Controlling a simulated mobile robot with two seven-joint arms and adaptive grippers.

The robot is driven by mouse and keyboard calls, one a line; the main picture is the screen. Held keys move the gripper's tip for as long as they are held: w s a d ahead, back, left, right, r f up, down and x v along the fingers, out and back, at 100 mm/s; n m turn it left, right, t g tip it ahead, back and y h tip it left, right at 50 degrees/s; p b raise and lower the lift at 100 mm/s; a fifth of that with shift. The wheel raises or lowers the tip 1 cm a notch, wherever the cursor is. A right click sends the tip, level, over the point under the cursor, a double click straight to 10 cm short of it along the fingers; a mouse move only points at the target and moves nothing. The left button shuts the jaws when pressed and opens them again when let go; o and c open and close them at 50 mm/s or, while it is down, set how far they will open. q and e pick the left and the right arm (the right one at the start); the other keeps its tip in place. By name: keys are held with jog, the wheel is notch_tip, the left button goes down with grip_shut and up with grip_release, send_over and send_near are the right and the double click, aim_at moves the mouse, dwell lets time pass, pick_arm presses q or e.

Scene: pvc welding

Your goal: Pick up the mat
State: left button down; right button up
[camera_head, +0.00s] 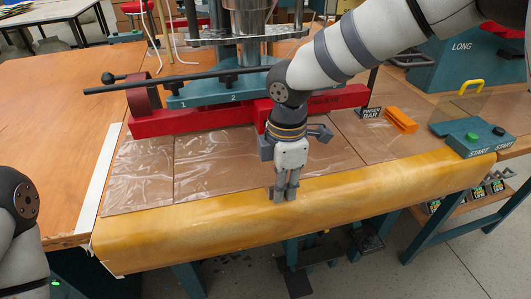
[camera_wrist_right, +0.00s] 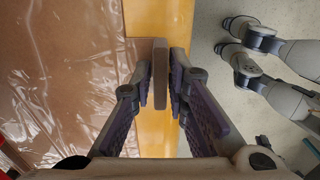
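A shiny clear plastic sheet (camera_head: 215,160) lies wrinkled over the brown table top, along the red press base; it also shows in the right wrist view (camera_wrist_right: 60,90). I cannot tell whether this sheet or the brown layer under it is the mat. My right gripper (camera_head: 285,196) points down at the front edge, over the yellow padded band. In the right wrist view its fingertips (camera_wrist_right: 165,85) are close together, with a thin brown-grey strip (camera_wrist_right: 160,72) between them. I cannot tell whether they grip it or what it belongs to. My left gripper is out of view.
The yellow band (camera_head: 180,230) runs along the front edge. The red press base (camera_head: 160,121) and a dark bar (camera_head: 170,84) stand behind. An orange block (camera_head: 400,121) and a start-button box (camera_head: 470,138) are at the right. The wooden table at left (camera_head: 50,130) is clear.

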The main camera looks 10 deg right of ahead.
grip_shut()
jog(key=shift+r, duration=0.15)
